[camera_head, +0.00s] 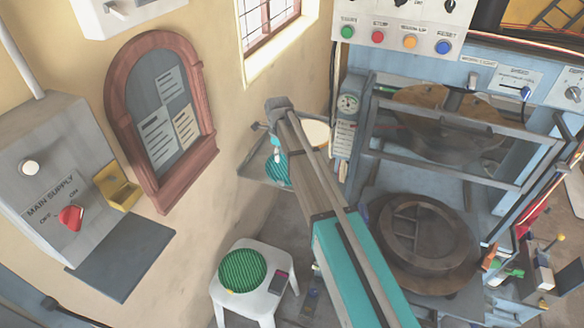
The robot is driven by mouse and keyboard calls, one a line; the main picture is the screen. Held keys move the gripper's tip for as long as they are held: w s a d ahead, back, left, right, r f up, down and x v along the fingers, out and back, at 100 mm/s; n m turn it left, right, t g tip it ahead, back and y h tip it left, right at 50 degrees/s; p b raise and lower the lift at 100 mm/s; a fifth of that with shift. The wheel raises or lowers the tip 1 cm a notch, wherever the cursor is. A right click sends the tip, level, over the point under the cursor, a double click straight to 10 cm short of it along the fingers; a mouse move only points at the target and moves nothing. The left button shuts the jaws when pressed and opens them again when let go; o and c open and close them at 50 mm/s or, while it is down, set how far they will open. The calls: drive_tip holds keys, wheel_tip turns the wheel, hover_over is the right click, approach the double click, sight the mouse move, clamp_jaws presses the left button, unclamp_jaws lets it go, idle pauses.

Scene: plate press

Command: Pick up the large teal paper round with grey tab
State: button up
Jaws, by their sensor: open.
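A teal striped paper round (280,175) lies on a grey tray-like shelf against the wall, near the middle of the view. My arm crosses in front of it and hides its right part; I cannot make out its grey tab. My gripper (277,156) is small in the view, at the end of the arm, over or close to the teal round's far edge. It is open, and its fingers are hard to make out. I cannot tell whether it touches the paper.
A cream round (316,134) lies right behind my arm. A white stool (258,302) holds a green round (242,271) and a small dark item. The press (425,238) stands at right with a framed guard (470,125). A switch box (50,185) is on the left wall.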

drive_tip(key=b, duration=0.8)
hover_over(281, 185)
drive_tip(key=shift+f, duration=4.25)
drive_tip(key=shift+f+b, duration=2.6)
drive_tip(key=shift+b, duration=0.2)
clamp_jaws()
